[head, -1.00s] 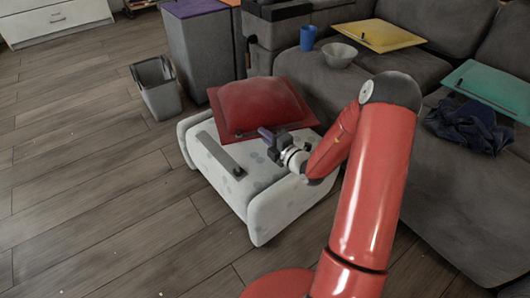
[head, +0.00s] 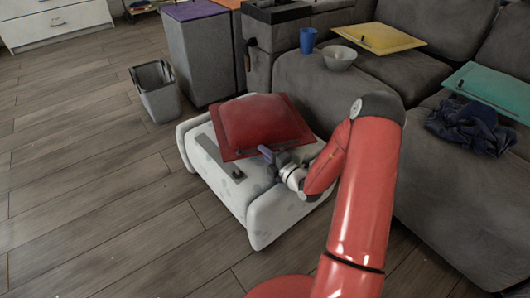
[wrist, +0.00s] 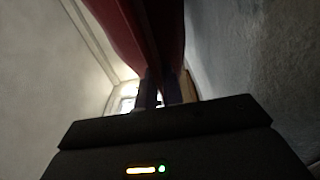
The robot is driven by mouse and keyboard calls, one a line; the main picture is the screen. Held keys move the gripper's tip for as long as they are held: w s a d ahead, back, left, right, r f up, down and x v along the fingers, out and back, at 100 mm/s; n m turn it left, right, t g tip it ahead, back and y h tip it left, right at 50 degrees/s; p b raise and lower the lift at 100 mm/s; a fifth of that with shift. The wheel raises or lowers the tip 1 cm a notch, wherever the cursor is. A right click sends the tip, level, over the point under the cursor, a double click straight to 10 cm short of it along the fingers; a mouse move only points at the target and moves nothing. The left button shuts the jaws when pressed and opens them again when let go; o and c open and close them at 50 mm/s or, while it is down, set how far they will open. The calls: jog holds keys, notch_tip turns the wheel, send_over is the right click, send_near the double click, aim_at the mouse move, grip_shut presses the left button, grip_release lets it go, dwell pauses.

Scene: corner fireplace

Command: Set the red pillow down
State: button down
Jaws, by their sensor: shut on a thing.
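The red pillow (head: 262,122) is over the white spotted ottoman (head: 257,205), towards its back. It lies nearly flat, and whether its underside touches the ottoman top everywhere I cannot tell. My gripper (head: 268,153) is at the pillow's front edge, low over the ottoman top, and shut on that edge. In the wrist view the pillow (wrist: 130,30) rises as a dark red band from between the fingers (wrist: 160,93). The fingertips are dark and partly hidden there.
A dark grey remote-like bar (head: 218,155) lies on the ottoman, left of my gripper. A grey sofa (head: 330,95) stands behind and right, with a blue cup (head: 308,39), a bowl (head: 339,57), a yellow pillow (head: 380,36) and a teal pillow (head: 492,90). A small bin (head: 156,92) stands back left.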

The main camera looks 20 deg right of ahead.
jog(key=shift+f, duration=0.25)
jog(key=c, duration=1.5)
grip_release()
jog(key=shift+f, duration=0.2)
jog(key=shift+c, duration=0.2)
